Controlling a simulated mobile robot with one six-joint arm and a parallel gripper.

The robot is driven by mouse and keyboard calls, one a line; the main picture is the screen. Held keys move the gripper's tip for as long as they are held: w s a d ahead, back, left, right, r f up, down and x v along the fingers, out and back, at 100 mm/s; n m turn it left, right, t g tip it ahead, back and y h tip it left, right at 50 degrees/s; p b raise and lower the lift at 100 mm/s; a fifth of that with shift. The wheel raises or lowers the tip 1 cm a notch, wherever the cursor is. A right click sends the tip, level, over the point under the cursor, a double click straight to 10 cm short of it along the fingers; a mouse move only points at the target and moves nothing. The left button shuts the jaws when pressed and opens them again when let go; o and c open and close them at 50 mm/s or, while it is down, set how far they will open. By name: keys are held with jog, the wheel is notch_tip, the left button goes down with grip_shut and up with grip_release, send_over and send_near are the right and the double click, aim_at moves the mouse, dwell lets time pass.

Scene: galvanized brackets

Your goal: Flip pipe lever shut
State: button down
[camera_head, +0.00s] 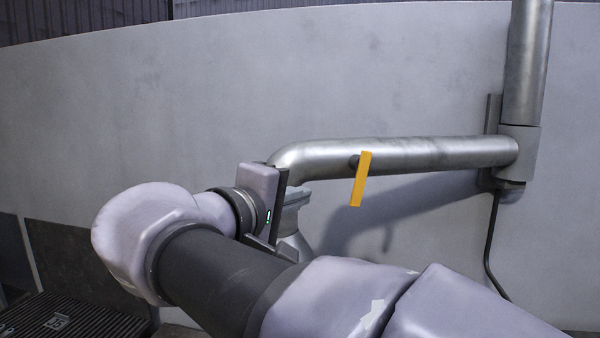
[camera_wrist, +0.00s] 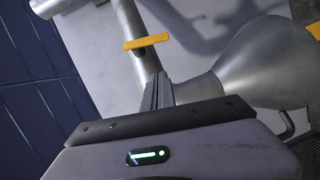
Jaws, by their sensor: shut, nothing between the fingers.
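The yellow lever (camera_head: 361,180) is mounted on the near side of the horizontal metal pipe (camera_head: 435,153). It hangs down across the pipe, slightly tilted, its lower end below the pipe. In the wrist view the lever (camera_wrist: 147,41) lies crosswise over the pipe (camera_wrist: 130,18), beyond my fingertips. My gripper (camera_head: 303,194) is left of the lever, by the pipe's downward bend, and apart from the lever. In the wrist view my gripper (camera_wrist: 158,82) has its fingers together with nothing between them. My wrist hides part of the bend in the head view.
A grey wall (camera_head: 200,90) stands behind the pipe. A vertical pipe (camera_head: 527,60) joins it at the right. A wide flared metal piece (camera_wrist: 265,65) is close to the right of my fingers in the wrist view. A dark grating (camera_head: 75,320) lies at lower left.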

aim_at(354, 194)
jog(key=s+d+p+x, duration=0.1)
jog(key=d+x, duration=0.1)
jog(key=x, duration=1)
jog(key=shift+s+d+f+p, duration=0.15)
jog(key=shift+d+f+p, duration=0.2)
jog(key=shift+f+p, duration=0.1)
jog(key=b, duration=0.2)
jog(key=d+f+b, duration=0.1)
jog(key=b, duration=0.1)
jog(key=shift+f+n+h+b, duration=0.3)
jog(key=shift+b, duration=0.1)
jog(key=shift+d+f+t+b, duration=0.15)
jog(key=shift+t+b, duration=0.25)
jog(key=shift+b, duration=0.45)
jog(key=shift+d+n+h+b, duration=0.1)
jog(key=shift+n+h+b, duration=0.25)
jog(key=shift+b, duration=0.25)
jog(key=shift+r+t, duration=0.3)
jog(key=shift+r, duration=0.25)
